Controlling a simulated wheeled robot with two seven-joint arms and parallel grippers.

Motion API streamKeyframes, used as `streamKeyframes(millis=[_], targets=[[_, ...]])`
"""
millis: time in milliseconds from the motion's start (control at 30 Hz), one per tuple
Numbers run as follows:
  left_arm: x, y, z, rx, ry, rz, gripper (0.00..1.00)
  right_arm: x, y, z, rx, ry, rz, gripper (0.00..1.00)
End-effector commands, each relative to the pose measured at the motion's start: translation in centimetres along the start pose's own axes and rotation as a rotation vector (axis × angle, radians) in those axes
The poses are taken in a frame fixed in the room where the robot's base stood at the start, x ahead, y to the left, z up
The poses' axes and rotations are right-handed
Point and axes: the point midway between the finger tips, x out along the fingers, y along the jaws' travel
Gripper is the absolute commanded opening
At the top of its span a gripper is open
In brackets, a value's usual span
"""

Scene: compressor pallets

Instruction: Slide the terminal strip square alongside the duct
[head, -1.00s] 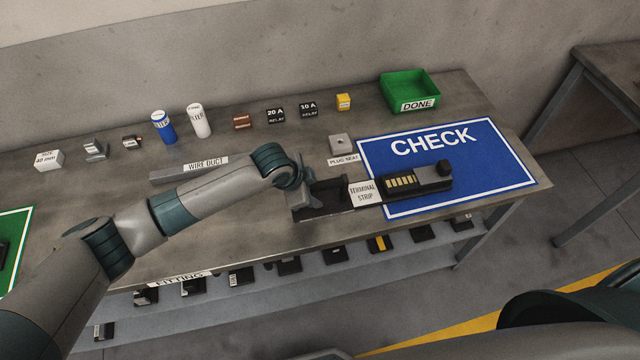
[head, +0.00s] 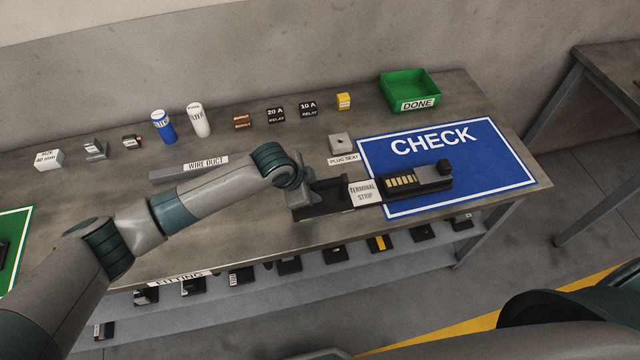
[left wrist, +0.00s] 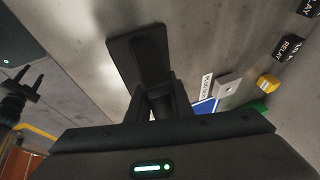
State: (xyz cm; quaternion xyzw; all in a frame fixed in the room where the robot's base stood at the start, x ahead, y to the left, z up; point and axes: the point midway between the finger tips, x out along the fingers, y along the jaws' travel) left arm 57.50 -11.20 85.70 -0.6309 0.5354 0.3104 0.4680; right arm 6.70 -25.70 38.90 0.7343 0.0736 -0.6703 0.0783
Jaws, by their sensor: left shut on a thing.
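The terminal strip (head: 330,207) is a dark flat piece with a raised ridge, near the front edge of the bench; a white label reading TERMINAL STRIP (head: 362,193) lies at its right. My left gripper (head: 303,195) is shut on it. In the left wrist view the fingers (left wrist: 160,100) meet the ridge of the dark plate (left wrist: 124,60). My right gripper (left wrist: 36,90) seems to show small at the left edge of the wrist view, prongs apart.
A black block with gold contacts (head: 415,182) lies on the blue CHECK mat (head: 490,155), right of the strip. The plug seat (head: 340,145) stands behind. Relays, cylinders and small boxes line the back, with a green DONE bin (head: 408,88). Bare bench lies between duct and strip.

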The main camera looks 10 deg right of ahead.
Motion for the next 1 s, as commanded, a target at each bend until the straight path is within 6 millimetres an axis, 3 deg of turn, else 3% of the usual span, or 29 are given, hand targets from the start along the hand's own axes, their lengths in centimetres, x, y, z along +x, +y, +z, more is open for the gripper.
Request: streamKeyframes(millis=[167,1000], targets=[[-0.3,-0.1,0.5,0.0,0.0,-0.001,0.0,-0.3,0.0,0.0,0.0,0.0,0.0,0.43],[-2.7,-0.7,7.0,-0.001,-0.001,0.0,0.0,-2.5,0.0,-0.3,0.0,0.001,0.0,0.43]])
